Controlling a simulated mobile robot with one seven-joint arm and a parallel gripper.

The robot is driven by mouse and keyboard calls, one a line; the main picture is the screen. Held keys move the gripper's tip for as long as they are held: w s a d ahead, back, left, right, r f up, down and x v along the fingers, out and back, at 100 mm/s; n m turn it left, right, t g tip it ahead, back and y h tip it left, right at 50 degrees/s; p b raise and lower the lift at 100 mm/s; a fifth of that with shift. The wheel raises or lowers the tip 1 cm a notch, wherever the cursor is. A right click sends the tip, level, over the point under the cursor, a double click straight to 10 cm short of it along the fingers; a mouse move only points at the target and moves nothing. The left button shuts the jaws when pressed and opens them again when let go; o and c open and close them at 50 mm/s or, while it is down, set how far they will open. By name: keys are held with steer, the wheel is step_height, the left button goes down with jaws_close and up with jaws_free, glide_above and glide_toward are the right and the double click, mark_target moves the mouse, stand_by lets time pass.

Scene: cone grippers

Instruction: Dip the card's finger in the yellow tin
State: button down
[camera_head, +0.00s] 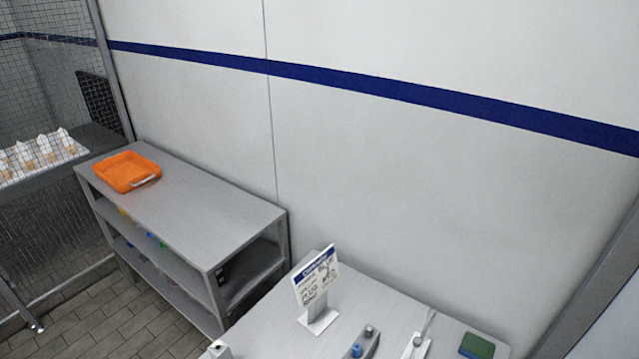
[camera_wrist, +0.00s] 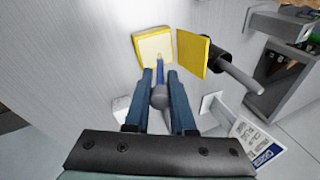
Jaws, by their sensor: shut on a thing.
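In the wrist view, my gripper (camera_wrist: 160,77) is shut on a finger (camera_wrist: 159,97) with a rounded grey end and a narrow blue part pointing away from me. The open yellow tin (camera_wrist: 142,40), pale inside, lies straight ahead of it. The blue part overlaps the tin's near edge; I cannot tell whether its tip is inside or above. A flat yellow panel (camera_wrist: 192,52), perhaps the lid, stands right of the tin. The white card (camera_head: 317,280) stands on the table with a blue heading and handwritten lines, too small to read surely; it also shows in the wrist view (camera_wrist: 257,145).
A black cylinder with a grey rod (camera_wrist: 240,80) is close right of the panel. A holder with blue and grey pegs (camera_head: 359,346) and a green sponge (camera_head: 477,346) are at the table's front. An orange tray (camera_head: 127,170) sits on the grey shelf unit (camera_head: 205,215).

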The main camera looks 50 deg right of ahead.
steer(key=shift+r+p, duration=2.75)
steer(key=shift+r, duration=0.2)
